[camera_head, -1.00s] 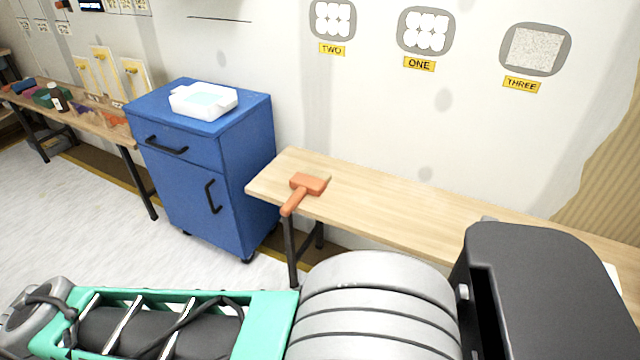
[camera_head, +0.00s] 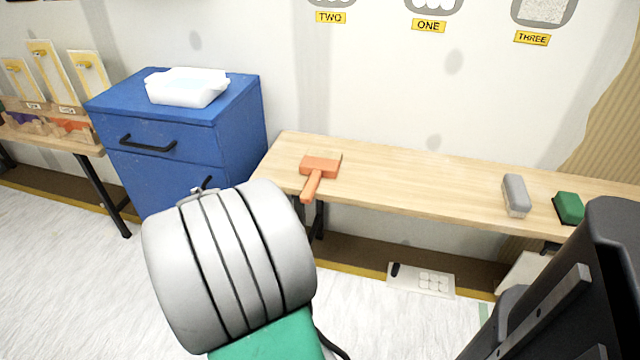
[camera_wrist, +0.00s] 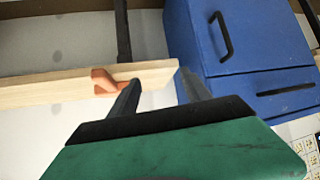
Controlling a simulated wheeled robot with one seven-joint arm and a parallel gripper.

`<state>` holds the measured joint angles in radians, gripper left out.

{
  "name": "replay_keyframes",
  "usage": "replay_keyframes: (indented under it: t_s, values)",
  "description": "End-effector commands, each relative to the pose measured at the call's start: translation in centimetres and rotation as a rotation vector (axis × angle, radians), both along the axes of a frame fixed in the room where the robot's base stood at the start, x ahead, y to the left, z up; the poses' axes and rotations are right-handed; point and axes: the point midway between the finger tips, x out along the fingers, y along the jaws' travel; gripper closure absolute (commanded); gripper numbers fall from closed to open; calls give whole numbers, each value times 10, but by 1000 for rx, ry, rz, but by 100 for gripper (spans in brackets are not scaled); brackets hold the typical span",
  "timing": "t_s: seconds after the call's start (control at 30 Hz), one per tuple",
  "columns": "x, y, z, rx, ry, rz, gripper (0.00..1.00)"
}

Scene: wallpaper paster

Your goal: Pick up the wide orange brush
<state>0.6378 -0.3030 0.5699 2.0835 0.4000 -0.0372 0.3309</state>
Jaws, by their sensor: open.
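The wide orange brush (camera_head: 319,169) lies on the left end of the wooden table, its handle pointing toward me and sticking out past the front edge. In the wrist view the brush (camera_wrist: 103,81) shows at the table's end, partly hidden behind one finger. My gripper (camera_wrist: 160,92) is open, with a gap between its two dark fingers and nothing held. One finger overlaps the brush handle in the picture; I cannot tell whether they touch. The gripper's fingers do not show in the head view.
The wooden table (camera_head: 420,182) also holds a grey block (camera_head: 515,195) and a green block (camera_head: 568,208) at right. A blue cabinet (camera_head: 240,120) with a white tray (camera_head: 187,87) stands at left. A white panel (camera_head: 421,280) lies below the table.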

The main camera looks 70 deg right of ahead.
Motion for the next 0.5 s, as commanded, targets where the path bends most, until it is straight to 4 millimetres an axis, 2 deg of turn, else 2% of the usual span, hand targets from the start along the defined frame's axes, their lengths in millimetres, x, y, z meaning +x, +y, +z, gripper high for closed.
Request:
replay_keyframes:
  t_s: [0.03, 0.1, 0.13, 0.2, 0.27, 0.5]
  values:
    - [-32, -45, -27, -72, -30, -108, 44]
    - [-65, -85, -31, -166, -67, -203, 44]
    - [-75, -96, -31, -197, -78, -228, 44]
    - [-91, -112, -30, -243, -94, -264, 44]
    - [-95, -120, -30, -260, -99, -275, 44]
    - [-91, -151, -44, -262, -99, -274, 44]
